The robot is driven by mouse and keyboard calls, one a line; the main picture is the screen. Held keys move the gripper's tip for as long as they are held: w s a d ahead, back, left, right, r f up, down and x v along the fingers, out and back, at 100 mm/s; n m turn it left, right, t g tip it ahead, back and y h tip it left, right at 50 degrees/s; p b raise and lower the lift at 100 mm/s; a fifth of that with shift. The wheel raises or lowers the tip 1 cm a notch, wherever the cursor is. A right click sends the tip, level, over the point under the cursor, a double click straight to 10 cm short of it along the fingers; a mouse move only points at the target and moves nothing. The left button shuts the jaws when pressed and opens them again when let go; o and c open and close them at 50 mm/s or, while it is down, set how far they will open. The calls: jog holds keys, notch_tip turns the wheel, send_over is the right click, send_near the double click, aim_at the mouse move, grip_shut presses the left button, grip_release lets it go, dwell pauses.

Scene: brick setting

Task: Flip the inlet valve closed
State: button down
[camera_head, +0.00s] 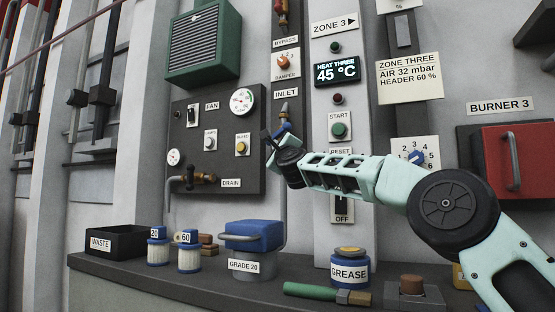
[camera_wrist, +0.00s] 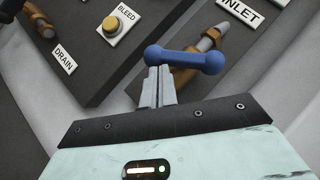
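The inlet valve is a brass fitting on a pipe below the INLET label (camera_head: 286,93). Its blue lever handle (camera_wrist: 186,59) lies nearly crosswise in the wrist view, with rounded ends. The brass body (camera_wrist: 207,42) shows behind it. In the head view only a small part of the blue handle (camera_head: 283,128) shows beside my gripper (camera_head: 270,138). In the wrist view my gripper's fingers (camera_wrist: 160,75) are together with almost no gap. Their tips are at the left part of the handle. I cannot tell whether they touch it.
A dark panel (camera_head: 190,115) with gauges, a FAN switch and a yellow BLEED button (camera_wrist: 119,24) is left of the valve. The brass DRAIN valve (camera_head: 196,179) is lower left. Filters, a blue-lidded canister (camera_head: 254,235) and a grease tin (camera_head: 349,270) stand on the shelf below.

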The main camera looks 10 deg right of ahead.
jog(key=m+h, duration=0.2)
jog(key=a+m+t+h, duration=0.1)
jog(key=m+h, duration=0.1)
jog(key=m, duration=0.1)
jog(key=w+m+t+h, duration=0.1)
jog(key=m+h, duration=0.1)
jog(key=m, duration=0.1)
jog(key=shift+w+a+r, duration=0.1)
jog(key=shift+a+r, duration=0.15)
jog(key=shift+a, duration=0.1)
jog(key=shift+w+a, duration=0.1)
jog(key=shift+a, duration=0.05)
jog(key=shift+f, duration=0.1)
dwell(0.3)
